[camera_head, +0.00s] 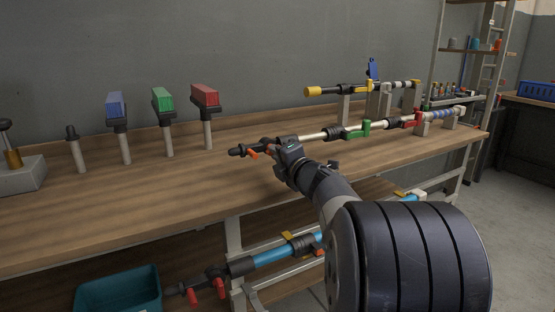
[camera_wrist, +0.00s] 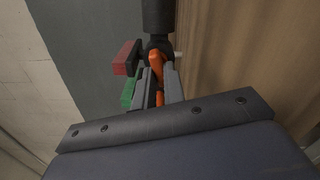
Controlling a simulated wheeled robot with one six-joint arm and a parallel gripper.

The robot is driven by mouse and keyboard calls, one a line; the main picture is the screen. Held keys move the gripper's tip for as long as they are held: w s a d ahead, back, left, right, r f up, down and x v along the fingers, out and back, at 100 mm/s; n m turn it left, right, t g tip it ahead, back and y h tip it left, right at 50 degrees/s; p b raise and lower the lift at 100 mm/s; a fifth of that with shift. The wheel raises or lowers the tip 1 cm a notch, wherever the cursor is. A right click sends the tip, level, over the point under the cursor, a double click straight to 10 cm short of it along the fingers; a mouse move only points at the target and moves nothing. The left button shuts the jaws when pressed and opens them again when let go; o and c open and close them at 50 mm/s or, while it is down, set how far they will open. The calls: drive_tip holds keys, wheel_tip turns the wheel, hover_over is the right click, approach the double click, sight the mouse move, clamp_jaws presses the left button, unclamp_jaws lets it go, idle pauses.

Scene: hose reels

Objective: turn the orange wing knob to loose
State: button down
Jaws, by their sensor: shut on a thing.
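The orange wing knob (camera_wrist: 157,70) sits on a dark fitting at the left end of the cream pipe (camera_head: 313,136) above the workbench. In the head view small orange parts (camera_head: 253,155) of it show just left of my gripper. My gripper (camera_head: 277,149) reaches that fitting from the front right. In the wrist view my gripper (camera_wrist: 158,90) is shut on the orange wing knob, with a grey jaw on each side of it. The jaws hide part of the knob, and its turn setting cannot be read.
Green (camera_head: 358,128) and red (camera_head: 411,120) valve handles sit farther right on the same pipe. A yellow-capped pipe (camera_head: 340,90) runs behind. Posts with blue (camera_head: 116,103), green (camera_head: 162,99) and red (camera_head: 205,94) heads stand left. A teal bin (camera_head: 120,290) and blue pipe (camera_head: 272,257) are below.

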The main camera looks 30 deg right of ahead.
idle(0.3)
drive_tip(key=c, duration=1.5)
unclamp_jaws()
drive_tip(key=s+p, duration=0.1)
drive_tip(key=s, duration=1)
drive_tip(key=shift+d+p, duration=0.2)
drive_tip(key=shift+p, duration=0.15)
drive_tip(key=shift+w, duration=0.15)
